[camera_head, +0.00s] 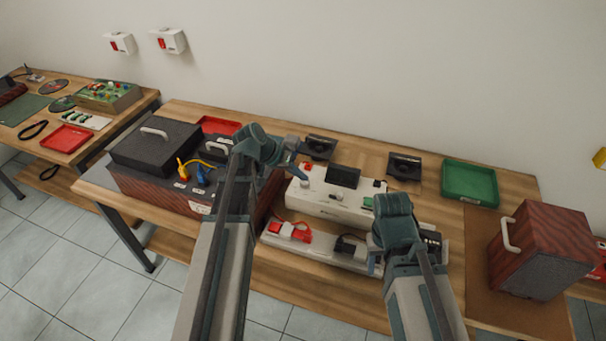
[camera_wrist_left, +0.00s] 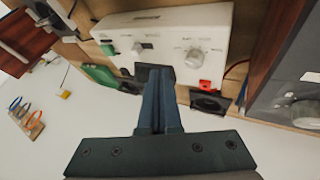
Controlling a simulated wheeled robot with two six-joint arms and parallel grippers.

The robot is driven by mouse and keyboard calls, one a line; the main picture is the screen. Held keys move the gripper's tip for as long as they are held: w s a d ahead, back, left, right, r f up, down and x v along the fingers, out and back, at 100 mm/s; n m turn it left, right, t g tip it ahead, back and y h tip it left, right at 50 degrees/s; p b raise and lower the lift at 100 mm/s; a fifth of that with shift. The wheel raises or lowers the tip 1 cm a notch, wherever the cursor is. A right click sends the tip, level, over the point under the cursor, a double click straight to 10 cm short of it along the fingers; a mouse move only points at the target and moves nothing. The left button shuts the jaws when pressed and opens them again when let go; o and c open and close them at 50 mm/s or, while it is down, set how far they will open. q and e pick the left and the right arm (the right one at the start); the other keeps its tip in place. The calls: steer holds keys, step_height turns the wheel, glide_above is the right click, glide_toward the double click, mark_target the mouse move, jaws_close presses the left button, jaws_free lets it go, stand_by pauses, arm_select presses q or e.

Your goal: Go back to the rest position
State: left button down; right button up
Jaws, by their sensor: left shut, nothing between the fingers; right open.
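My left gripper (camera_head: 292,165) is above the workbench in the head view, between the dark wood-sided box (camera_head: 153,190) and the white device (camera_head: 330,205). In the left wrist view its fingers (camera_wrist_left: 157,78) are shut together with nothing between them. The white device (camera_wrist_left: 200,35) lies beyond the fingertips in that view. My right gripper (camera_head: 374,262) is in front of the white device's right part, over the bench's front side. Its fingers are partly hidden by its own body, and it appears open and empty.
A green tray (camera_head: 470,183) and a wood-sided speaker box (camera_head: 543,250) stand on the right. Power sockets (camera_head: 290,232) lie along the front. Two black stands (camera_head: 404,167) are at the back. A second table (camera_head: 142,98) with a red tray (camera_head: 66,139) is at left.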

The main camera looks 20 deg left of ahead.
stand_by(0.4)
arm_select(q)
steer(key=s+d+f+m+g+y, duration=0.1)
steer(key=s+d+f+g+y, duration=0.1)
steer(key=s+d, duration=0.5)
steer(key=s+d+f+m+g+y, duration=0.1)
steer(key=s+d+y, duration=0.4)
steer(key=s, duration=0.8)
steer(key=d+f+g, duration=0.1)
steer(key=d, duration=0.2)
steer(key=shift+s+d+f+g, duration=0.15)
steer(key=shift+s+d+g, duration=0.05)
steer(key=shift+d+g, duration=0.1)
stand_by(0.4)
